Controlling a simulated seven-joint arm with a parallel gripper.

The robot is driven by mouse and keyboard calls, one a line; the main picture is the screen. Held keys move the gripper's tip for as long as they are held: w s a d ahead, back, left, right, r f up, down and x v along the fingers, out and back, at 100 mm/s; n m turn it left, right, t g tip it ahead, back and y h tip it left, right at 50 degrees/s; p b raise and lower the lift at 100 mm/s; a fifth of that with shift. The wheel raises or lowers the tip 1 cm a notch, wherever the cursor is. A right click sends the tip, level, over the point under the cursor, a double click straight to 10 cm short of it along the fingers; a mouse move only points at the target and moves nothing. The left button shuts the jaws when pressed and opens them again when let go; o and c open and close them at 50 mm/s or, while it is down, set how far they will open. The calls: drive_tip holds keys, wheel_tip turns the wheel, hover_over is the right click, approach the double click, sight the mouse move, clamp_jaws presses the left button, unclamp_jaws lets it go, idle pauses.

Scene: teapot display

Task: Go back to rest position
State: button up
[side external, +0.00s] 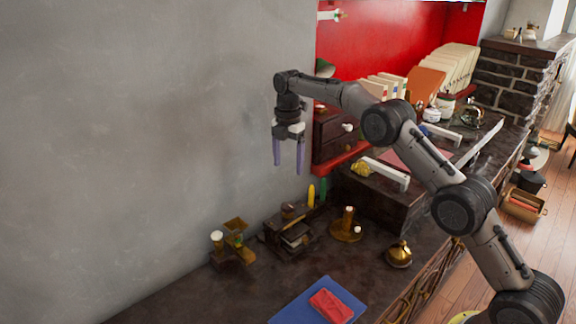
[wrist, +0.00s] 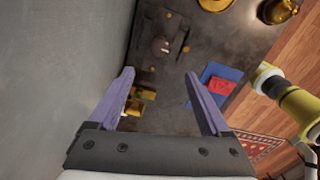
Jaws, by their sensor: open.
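My gripper (side external: 288,156) hangs high above the counter near the grey wall in the side external view, with its purple fingers pointing down. The fingers are spread apart with nothing between them. In the wrist view my gripper (wrist: 160,80) is also open and empty, with the dark counter (wrist: 165,105) far below. A gold teapot-like vessel (side external: 398,254) stands on the counter to the right, apart from my gripper. It shows in part at the top of the wrist view (wrist: 278,10).
A red block (side external: 331,305) lies on a blue mat (side external: 290,313) at the front. A gold candle holder (side external: 345,228), a small dark stand (side external: 290,236) and brass pieces (side external: 233,245) stand along the counter. A red shelf (side external: 340,158) with dark drawers is right of my gripper. The grey wall is close on the left.

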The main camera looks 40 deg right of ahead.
drive_tip(key=s+a+r+t, duration=0.1)
drive_tip(key=s+r+t, duration=0.1)
drive_tip(key=s+r, duration=0.65)
drive_tip(key=s+a+r+t, duration=0.1)
drive_tip(key=s+a+r, duration=0.15)
drive_tip(key=r, duration=1.05)
drive_tip(key=s+r+m+t, duration=0.1)
drive_tip(key=s+r+m, duration=0.25)
drive_tip(key=s, duration=0.65)
drive_tip(key=s+a+f+m+t, duration=0.1)
drive_tip(key=s+f+m, duration=0.15)
drive_tip(key=s, duration=0.55)
drive_tip(key=s+f+m+t, duration=0.15)
drive_tip(key=s+m, duration=0.25)
drive_tip(key=s, duration=0.4)
drive_tip(key=s+f+m, duration=0.7)
drive_tip(key=f+m, duration=0.3)
drive_tip(key=f, duration=0.1)
drive_tip(key=shift+a+f+g, duration=0.25)
drive_tip(key=shift+g, duration=0.2)
drive_tip(key=shift+c, duration=0.3)
